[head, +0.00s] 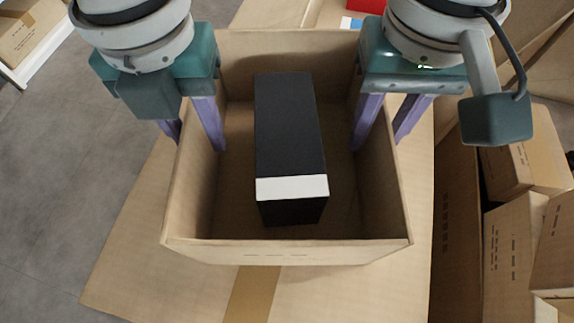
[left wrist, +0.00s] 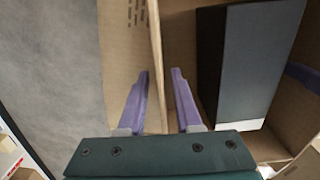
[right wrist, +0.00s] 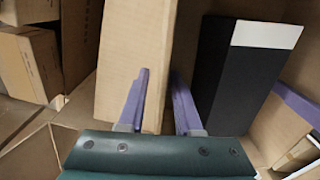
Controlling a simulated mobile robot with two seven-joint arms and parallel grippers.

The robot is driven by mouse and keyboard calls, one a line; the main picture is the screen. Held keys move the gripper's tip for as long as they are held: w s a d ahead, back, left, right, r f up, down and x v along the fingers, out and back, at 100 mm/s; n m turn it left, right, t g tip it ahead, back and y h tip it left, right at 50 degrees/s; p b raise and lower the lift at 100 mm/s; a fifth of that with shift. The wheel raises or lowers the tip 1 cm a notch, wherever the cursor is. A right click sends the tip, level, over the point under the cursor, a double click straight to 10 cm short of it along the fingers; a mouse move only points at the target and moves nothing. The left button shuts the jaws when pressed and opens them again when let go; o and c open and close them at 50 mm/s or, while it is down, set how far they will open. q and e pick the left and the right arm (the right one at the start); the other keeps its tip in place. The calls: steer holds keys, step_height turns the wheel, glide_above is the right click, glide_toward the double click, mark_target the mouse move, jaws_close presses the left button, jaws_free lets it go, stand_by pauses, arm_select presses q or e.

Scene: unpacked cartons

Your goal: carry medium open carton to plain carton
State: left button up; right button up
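The medium open carton (head: 290,252) stands upright on a flat cardboard surface with a tape strip (head: 250,295). A black box with a white band (head: 290,125) stands inside it. My left gripper (head: 196,146) straddles the carton's left wall, one finger inside and one outside; the wall also shows between the fingers in the left wrist view (left wrist: 155,60). My right gripper (head: 380,146) straddles the right wall likewise, as in the right wrist view (right wrist: 160,75). Both look open, with gaps beside the walls. I cannot tell which carton is the plain one.
Several cartons (head: 515,235) crowd the right side, close to the cardboard surface. Another cardboard surface with a red item (head: 368,5) lies behind the open carton. A carton on a white shelf (head: 28,35) is at the far left. Grey floor (head: 60,150) on the left is clear.

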arm_select(q)
step_height(320, 180, up, 12)
steer(key=shift+f, duration=0.1)
arm_select(e)
steer(key=shift+r, duration=0.1)
steer(key=shift+a+r, duration=0.1)
steer(key=shift+r, duration=0.2)
step_height(320, 180, up, 11)
steer(key=shift+r, duration=0.15)
